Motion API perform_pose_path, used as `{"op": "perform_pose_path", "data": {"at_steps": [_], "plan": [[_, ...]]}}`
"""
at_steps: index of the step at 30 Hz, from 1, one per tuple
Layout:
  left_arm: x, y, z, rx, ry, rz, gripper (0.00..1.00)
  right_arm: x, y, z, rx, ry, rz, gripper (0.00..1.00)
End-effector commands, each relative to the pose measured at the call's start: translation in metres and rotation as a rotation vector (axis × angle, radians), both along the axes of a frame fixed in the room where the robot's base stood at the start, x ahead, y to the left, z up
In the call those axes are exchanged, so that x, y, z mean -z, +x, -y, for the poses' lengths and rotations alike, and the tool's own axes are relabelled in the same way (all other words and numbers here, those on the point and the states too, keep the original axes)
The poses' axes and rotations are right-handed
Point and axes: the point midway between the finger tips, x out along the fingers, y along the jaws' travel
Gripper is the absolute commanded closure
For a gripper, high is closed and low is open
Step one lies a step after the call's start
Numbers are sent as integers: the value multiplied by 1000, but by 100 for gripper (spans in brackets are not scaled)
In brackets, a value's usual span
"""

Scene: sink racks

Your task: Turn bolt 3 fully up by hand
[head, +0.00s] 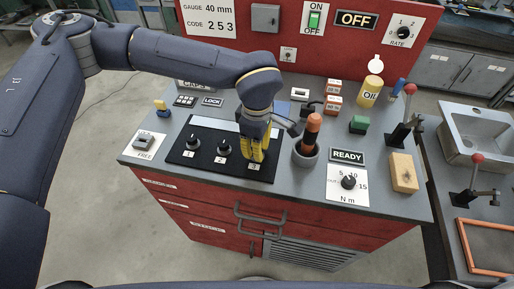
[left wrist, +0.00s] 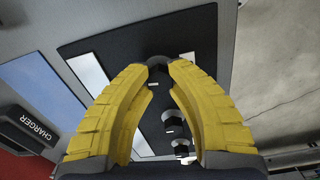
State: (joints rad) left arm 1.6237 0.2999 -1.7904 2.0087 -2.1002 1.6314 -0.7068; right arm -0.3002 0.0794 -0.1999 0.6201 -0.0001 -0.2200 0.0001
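Bolt 1 (head: 193,143) and bolt 2 (head: 223,149) stand upright on the black plate (head: 208,168), each with a numbered label. The label for bolt 3 (head: 254,167) shows at the plate's right end. My left gripper (head: 256,157) points down there and hides bolt 3 in the head view. In the left wrist view, the yellow fingertips of my left gripper (left wrist: 157,65) close on both sides of the dark head of bolt 3 (left wrist: 158,73). The other two bolts (left wrist: 181,118) stand in line beyond it. My right gripper is out of view.
An orange-handled driver (head: 312,130) stands in a round grey holder (head: 306,153) just right of my left gripper. The bench's front left is mostly clear.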

Motion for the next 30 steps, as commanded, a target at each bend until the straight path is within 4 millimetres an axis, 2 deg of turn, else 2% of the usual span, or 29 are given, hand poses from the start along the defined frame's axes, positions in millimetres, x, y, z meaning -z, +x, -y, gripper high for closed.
{"op": "perform_pose_path", "data": {"at_steps": [1,3,12,21,30], "plan": [[0,0,0,0,0,0,93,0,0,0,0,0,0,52],[0,0,0,0,0,0,100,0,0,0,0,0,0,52],[0,0,0,-4,0,0,100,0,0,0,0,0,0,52],[0,0,0,-138,1,0,100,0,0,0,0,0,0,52],[0,0,0,-154,1,-1,100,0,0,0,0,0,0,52]]}}
